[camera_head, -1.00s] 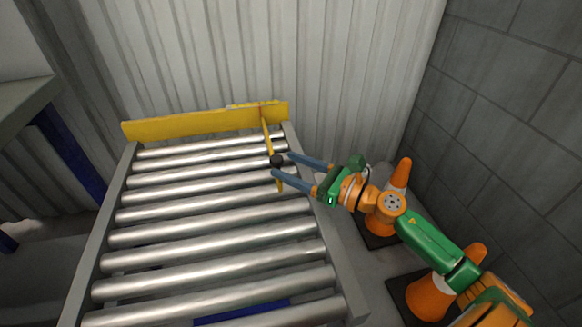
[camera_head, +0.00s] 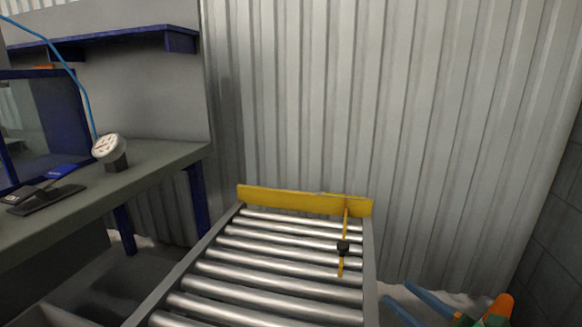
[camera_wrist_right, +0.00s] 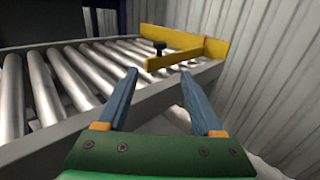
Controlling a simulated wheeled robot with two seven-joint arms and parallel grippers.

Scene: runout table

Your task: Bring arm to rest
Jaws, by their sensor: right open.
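My right gripper (camera_head: 414,302) shows at the bottom of the head view, right of the roller table. Its blue fingers are apart with nothing between them. In the right wrist view the open gripper (camera_wrist_right: 158,78) points toward the table's yellow stop. The yellow bar with a black knob (camera_head: 343,248) lies along the right side of the rollers, beyond the fingertips in the wrist view (camera_wrist_right: 175,58). Most of my right arm is outside the head view. My left gripper is not in view.
The roller table (camera_head: 265,270) has bare rollers and a yellow end plate (camera_head: 290,199) at its far end. A corrugated wall (camera_head: 400,120) is behind.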

